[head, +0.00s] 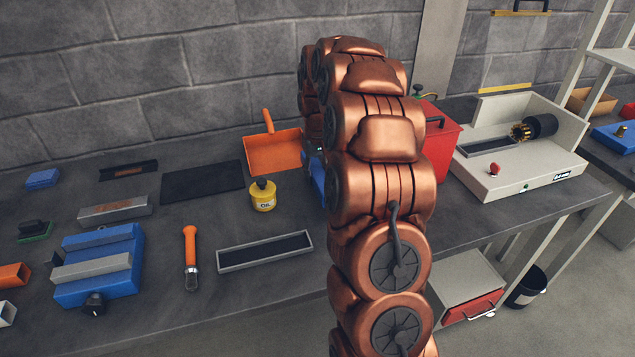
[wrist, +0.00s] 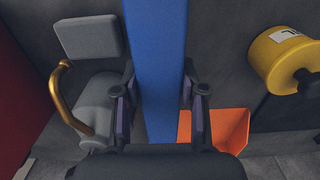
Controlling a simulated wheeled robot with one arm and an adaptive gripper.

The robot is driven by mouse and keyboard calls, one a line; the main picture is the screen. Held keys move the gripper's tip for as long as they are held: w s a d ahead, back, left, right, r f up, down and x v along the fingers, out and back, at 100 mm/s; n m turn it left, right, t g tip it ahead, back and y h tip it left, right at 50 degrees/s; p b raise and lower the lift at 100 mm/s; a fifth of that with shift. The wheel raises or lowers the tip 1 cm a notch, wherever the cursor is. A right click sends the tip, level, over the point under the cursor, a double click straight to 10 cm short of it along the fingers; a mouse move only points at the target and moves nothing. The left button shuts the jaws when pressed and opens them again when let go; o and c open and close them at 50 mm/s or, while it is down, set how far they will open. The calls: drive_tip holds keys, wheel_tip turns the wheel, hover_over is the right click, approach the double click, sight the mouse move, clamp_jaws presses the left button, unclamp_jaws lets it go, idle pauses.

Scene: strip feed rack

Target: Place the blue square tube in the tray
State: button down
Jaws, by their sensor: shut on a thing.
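The blue square tube (wrist: 155,60) runs up the middle of the wrist view, between the two fingers of my gripper (wrist: 160,98). The fingers are shut on its sides, and its lower part passes behind the gripper body. In the head view only a small blue piece of the tube (head: 317,178) shows beside my arm; the arm hides the rest and most of the gripper. A long, shallow grey tray (head: 263,266) with a dark, empty floor lies on the bench, left of my arm and toward the front edge.
A yellow oil can (head: 263,197) stands behind the tray, and an orange-handled tool (head: 190,255) lies left of it. An orange dustpan (head: 270,155) and a red box (head: 440,145) are near my arm. A blue vise-like block (head: 95,285) sits at left.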

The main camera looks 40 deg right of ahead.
sight(318, 170)
drive_tip(key=shift+f+p, duration=0.65)
drive_tip(key=shift+f, duration=1.1)
drive_tip(key=shift+f, duration=0.15)
drive_tip(key=c, duration=0.9)
unclamp_jaws()
wheel_tip(318, 170, up, 12)
drive_tip(key=b, duration=0.3)
drive_tip(key=shift+f, duration=0.25)
drive_tip(key=shift+r, duration=0.4)
